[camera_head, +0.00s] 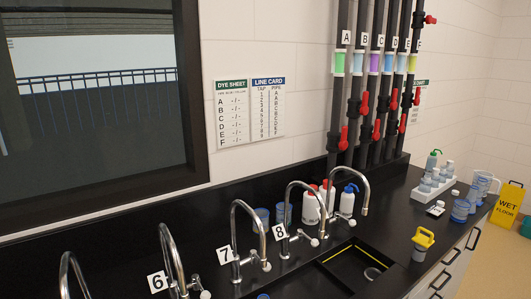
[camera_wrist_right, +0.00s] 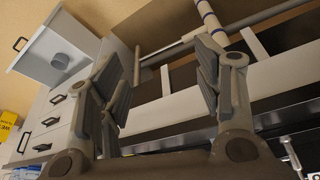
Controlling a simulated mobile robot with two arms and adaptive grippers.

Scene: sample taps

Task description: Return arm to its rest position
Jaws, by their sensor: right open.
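Neither of my grippers shows in the head view. My right gripper (camera_wrist_right: 157,68) is in the right wrist view, with its two grey fingers spread apart and nothing between them. White drawer fronts with dark handles lie behind and left of its fingers. In the head view, curved chrome taps (camera_head: 250,222) stand along the black bench, with number cards 6, 7 and 8 beside several of them. My left gripper is not in view.
A black sink (camera_head: 345,262) is set in the bench. A yellow-topped container (camera_head: 421,245) stands right of it. Several bottles and a white rack (camera_head: 432,186) are farther back. A yellow wet floor sign (camera_head: 507,204) stands beyond the bench. An open drawer (camera_wrist_right: 35,58) shows in the wrist view.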

